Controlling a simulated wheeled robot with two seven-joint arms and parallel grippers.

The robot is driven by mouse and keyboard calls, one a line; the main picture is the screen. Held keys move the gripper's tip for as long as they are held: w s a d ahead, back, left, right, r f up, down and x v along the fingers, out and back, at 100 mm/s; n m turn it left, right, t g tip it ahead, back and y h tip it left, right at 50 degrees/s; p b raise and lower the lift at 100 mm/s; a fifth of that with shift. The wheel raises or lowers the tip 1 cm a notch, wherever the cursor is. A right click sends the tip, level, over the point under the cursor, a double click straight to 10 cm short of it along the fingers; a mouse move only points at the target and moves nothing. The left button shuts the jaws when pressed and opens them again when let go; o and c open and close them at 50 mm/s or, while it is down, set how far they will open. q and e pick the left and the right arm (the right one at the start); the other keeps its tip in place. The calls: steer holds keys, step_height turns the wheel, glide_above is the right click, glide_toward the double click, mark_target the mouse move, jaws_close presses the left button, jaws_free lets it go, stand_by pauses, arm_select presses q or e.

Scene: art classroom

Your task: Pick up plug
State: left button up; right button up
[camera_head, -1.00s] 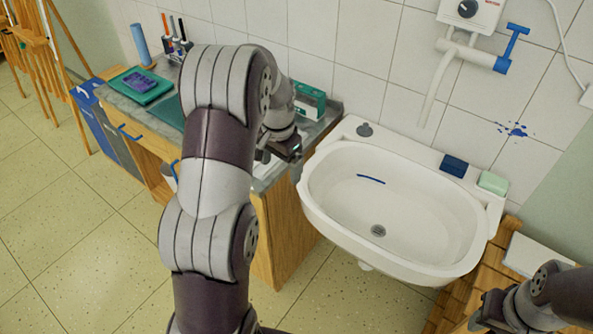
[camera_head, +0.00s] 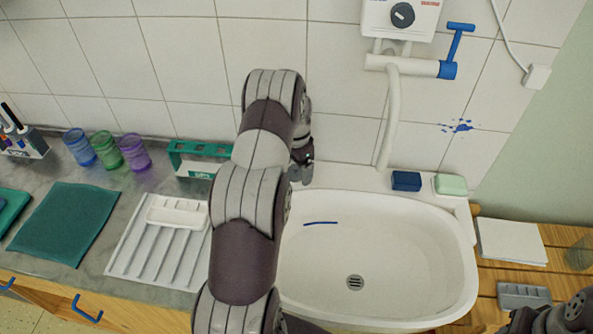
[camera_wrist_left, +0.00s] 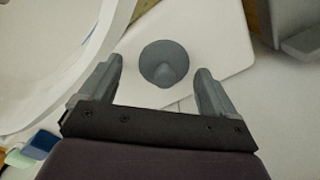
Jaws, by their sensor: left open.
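The plug (camera_wrist_left: 165,66) is a round grey stopper with a small knob, lying on the white corner ledge of the sink (camera_head: 460,290). In the left wrist view it sits between the two fingers of my left gripper (camera_wrist_left: 160,70), with a gap on each side. That gripper is open and points down over the ledge. In the head view the left gripper (camera_head: 302,168) is above the sink's back left corner, and the plug is hidden behind the hand. My right gripper (camera_head: 522,320) shows only partly at the lower right edge; its jaws are unclear.
A blue sponge (camera_head: 406,181) and green soap (camera_head: 451,185) lie on the sink's back ledge. The faucet spout (camera_head: 390,120) hangs above the basin. A green rack (camera_head: 190,158), cups (camera_head: 106,152) and a ribbed drying tray (camera_head: 150,255) stand on the counter to the left.

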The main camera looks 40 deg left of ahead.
arm_select(q)
steer(key=shift+w+a+f, duration=0.1)
steer(key=shift+a+f, duration=0.05)
steer(key=shift+a, duration=0.25)
steer(key=shift+c, duration=0.8)
steer(key=shift+s, duration=0.2)
steer(key=c, duration=0.5)
steer(key=shift+d, duration=0.15)
steer(key=c, duration=0.5)
steer(key=shift+o, duration=0.2)
arm_select(e)
steer(key=shift+s+a, duration=0.1)
steer(key=shift+a, duration=0.15)
steer(key=shift+a, duration=0.1)
